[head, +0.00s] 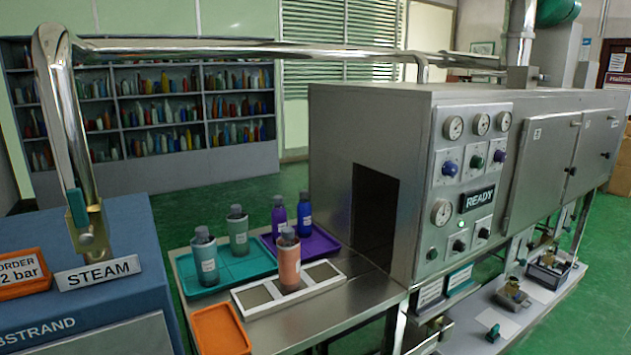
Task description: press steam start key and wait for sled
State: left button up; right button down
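The steel steam tunnel (345,120) has a dark square opening at its left end. Its front panel (468,145) carries gauges, knobs and a READY display (477,199). A small lit green spot (461,224) shows below the display. I cannot tell which control is the steam start key. A white frame with mesh panels, apparently the sled (250,312), lies on the steel table outside the opening. A salmon bottle (289,268) with a grey cap stands upright on it. Neither of my grippers is in view.
A teal tray (195,288) holds two grey-green bottles; a purple tray (326,242) holds a purple and a blue bottle. An orange tray (220,330) looks empty at the front. A blue cabinet (130,215) with a STEAM sign and pipe stands left. Valves sit on the lower right shelf.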

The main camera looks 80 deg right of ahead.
aim_at(432, 255)
jog(key=z, duration=3.4)
